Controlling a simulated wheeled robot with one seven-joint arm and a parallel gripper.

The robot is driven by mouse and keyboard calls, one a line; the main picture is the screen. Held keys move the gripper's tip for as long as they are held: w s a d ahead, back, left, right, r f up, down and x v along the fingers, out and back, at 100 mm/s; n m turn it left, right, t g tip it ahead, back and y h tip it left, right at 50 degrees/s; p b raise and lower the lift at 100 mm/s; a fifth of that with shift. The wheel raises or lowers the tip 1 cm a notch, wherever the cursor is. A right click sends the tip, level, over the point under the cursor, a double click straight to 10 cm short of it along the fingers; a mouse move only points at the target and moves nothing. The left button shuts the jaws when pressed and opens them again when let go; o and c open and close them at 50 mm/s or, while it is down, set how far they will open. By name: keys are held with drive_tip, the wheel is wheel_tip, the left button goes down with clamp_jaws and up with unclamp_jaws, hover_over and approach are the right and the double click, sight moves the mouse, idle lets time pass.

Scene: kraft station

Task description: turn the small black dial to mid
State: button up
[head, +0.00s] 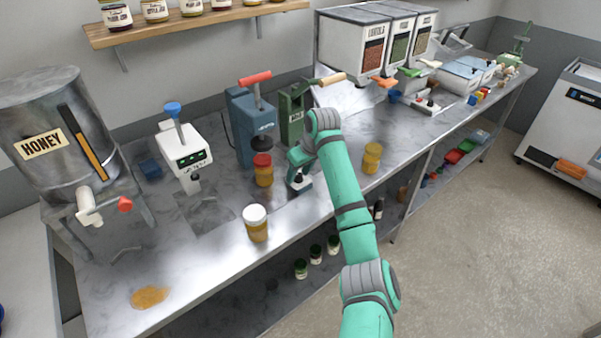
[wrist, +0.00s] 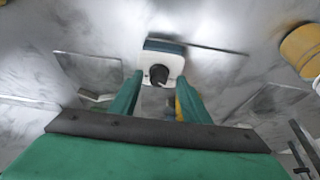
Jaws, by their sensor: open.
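The small black dial (wrist: 159,74) sits on a small white-faced box (wrist: 163,59) with a dark teal edge, seen near the top middle of the wrist view. My gripper (wrist: 158,98) is open, with its two green fingers reaching toward the box, one on each side below the dial. The dial stands in the gap ahead of the fingers, and I cannot tell if they touch it. In the head view my gripper (head: 297,184) is low over the counter, and the dial is mostly hidden there. The dial's setting is too small to read.
The steel counter (head: 215,262) holds a red-lidded jar (head: 263,170), a white-lidded jar (head: 256,224) and a yellow jar (head: 372,158) around my gripper. A blue press (head: 250,125) and a green machine (head: 292,112) stand behind. A honey spill (head: 150,297) lies at the front left.

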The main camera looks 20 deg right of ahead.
drive_tip(key=shift+s+d, duration=0.1)
drive_tip(key=shift+d, duration=0.05)
drive_tip(key=c, duration=1)
drive_tip(key=shift+c, duration=0.2)
drive_tip(key=m, duration=0.2)
drive_tip(key=m+h, duration=0.2)
drive_tip(key=m, duration=0.1)
drive_tip(key=shift+a+m, duration=0.3)
drive_tip(key=m+h, duration=0.2)
drive_tip(key=m, duration=0.2)
drive_tip(key=shift+a+r+m, duration=0.1)
drive_tip(key=shift+m, duration=0.2)
drive_tip(key=shift+m+g, duration=0.3)
drive_tip(key=shift+m, duration=0.5)
drive_tip(key=shift+h, duration=0.3)
drive_tip(key=o, duration=1)
